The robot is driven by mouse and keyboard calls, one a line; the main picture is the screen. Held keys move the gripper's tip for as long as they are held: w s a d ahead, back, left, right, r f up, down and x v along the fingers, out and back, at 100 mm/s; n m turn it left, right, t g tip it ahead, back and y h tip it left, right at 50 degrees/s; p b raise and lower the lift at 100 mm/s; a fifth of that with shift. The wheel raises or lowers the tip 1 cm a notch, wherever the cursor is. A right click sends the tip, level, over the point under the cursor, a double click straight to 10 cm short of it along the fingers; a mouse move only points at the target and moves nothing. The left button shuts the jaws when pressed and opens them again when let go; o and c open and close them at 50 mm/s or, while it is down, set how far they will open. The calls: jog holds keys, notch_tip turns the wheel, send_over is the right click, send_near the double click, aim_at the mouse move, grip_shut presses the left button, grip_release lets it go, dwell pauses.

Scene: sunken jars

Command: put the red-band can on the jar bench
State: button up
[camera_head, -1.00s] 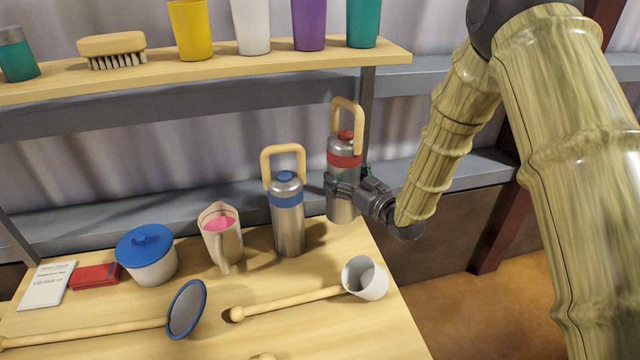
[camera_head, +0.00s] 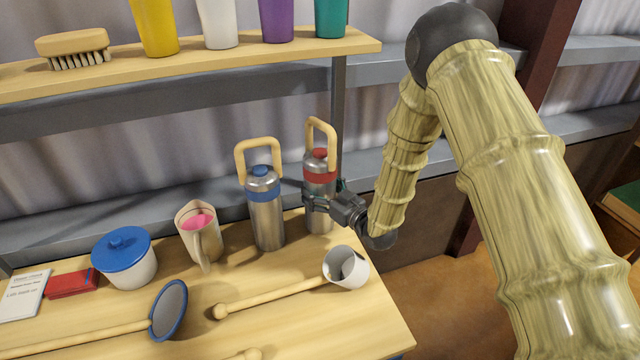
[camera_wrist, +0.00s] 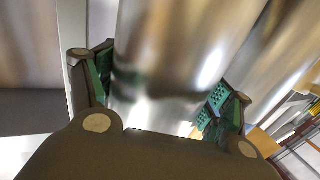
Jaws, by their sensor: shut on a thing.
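The red-band can (camera_head: 319,178) is a steel can with a red lid and a tan loop handle. It is upright near the back right corner of the wooden bench (camera_head: 385,335). My gripper (camera_head: 322,203) is shut around its lower body from the right. I cannot tell whether its base touches the bench top. In the wrist view the can's shiny body (camera_wrist: 175,60) stands between the green finger pads. A similar blue-band can (camera_head: 267,222) stands on the bench just to its left.
A white-cupped ladle (camera_head: 346,268) lies in front of the can. A jug (camera_head: 199,238), a blue-lidded pot (camera_head: 125,262) and a blue-rimmed strainer (camera_head: 169,311) are further left. A shelf (camera_head: 230,58) with cups and a brush (camera_head: 74,46) runs above. Open floor lies right.

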jog(key=shift+w+f, duration=0.1)
jog(key=shift+f, duration=0.65)
jog(key=o, duration=2.1)
jog(key=shift+f, duration=0.15)
jog(key=shift+c, duration=0.2)
jog(key=shift+r, duration=0.2)
jog(key=shift+s+d+f, duration=0.15)
jog(key=shift+s+d, duration=0.1)
jog(key=shift+s, duration=0.15)
jog(key=b+v, duration=0.1)
jog(key=v, duration=1)
jog(key=shift+s, duration=0.2)
jog(key=shift+d, duration=0.1)
